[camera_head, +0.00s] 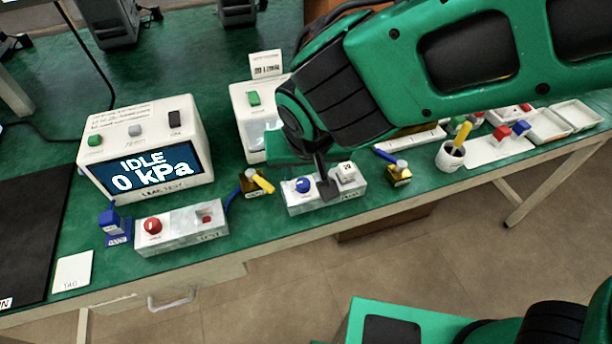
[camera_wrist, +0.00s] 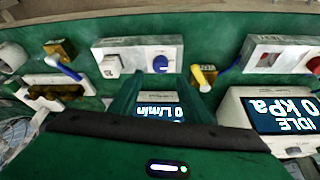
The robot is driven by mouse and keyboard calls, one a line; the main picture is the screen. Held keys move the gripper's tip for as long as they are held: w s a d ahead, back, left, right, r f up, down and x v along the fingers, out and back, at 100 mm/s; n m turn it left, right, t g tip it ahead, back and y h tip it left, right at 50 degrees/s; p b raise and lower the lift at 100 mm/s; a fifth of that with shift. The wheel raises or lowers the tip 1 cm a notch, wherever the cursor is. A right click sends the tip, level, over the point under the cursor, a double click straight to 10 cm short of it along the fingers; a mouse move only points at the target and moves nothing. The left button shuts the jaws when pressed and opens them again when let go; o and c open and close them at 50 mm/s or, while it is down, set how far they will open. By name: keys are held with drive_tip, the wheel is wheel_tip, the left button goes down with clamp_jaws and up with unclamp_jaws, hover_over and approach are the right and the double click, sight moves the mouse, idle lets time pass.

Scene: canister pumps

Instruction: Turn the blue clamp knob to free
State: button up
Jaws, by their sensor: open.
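The blue clamp knob (camera_head: 303,185) sits on the left part of a grey-white block (camera_head: 318,205) near the bench's front edge. It also shows in the wrist view (camera_wrist: 161,64), on the same block, which appears upside down there. My gripper (camera_head: 312,178) hangs over this block from above, with a dark finger just right of the knob in the head view. In the wrist view my gripper (camera_wrist: 162,95) is open with nothing between its green fingers, and the knob lies beyond them. I cannot tell whether a finger touches the block. My arm hides part of the area behind.
A pressure unit reading IDLE 0 kPa (camera_head: 150,175) stands at left. A block with a red knob (camera_head: 153,225) is left of the clamp block. Brass valves with yellow (camera_head: 262,182) and blue (camera_head: 385,154) levers flank it. A white cup (camera_head: 450,157) stands at right.

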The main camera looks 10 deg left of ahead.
sight(304, 181)
drive_tip(key=x, duration=0.6)
drive_tip(key=shift+w+f, duration=0.15)
drive_tip(key=shift+f, duration=0.15)
drive_tip(key=shift+c, duration=0.5)
drive_tip(key=shift+d, duration=0.1)
drive_tip(key=c, duration=0.9)
